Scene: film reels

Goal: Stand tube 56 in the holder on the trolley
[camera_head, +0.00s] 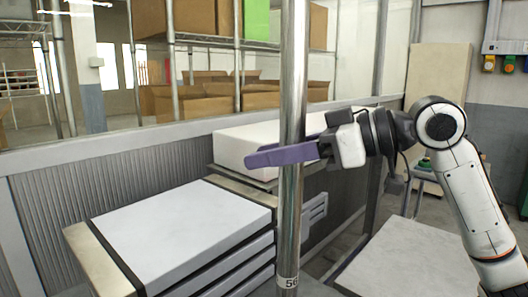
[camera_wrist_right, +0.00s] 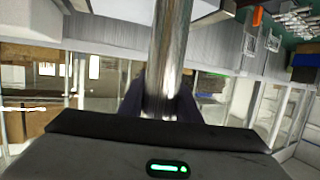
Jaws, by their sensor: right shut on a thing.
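Tube 56 (camera_head: 293,80) is a tall, shiny metal tube. It stands about upright in the middle of the head view and runs past the top edge. A label reading 56 shows near its bottom, and its lower end is out of frame. My right gripper (camera_head: 270,156), with purple fingers, reaches in from the right and is shut on the tube. The tube (camera_wrist_right: 171,45) also shows between the dark fingers in the right wrist view. I cannot make out the holder, or tell which surface is the trolley. My left gripper is not in view.
A stack of white-topped slabs (camera_head: 180,230) fills the lower left. A white block (camera_head: 240,146) lies behind the tube. A pale flat top (camera_head: 410,262) is at lower right. Shelves with cardboard boxes (camera_head: 190,100) stand beyond the ribbed low wall (camera_head: 100,195).

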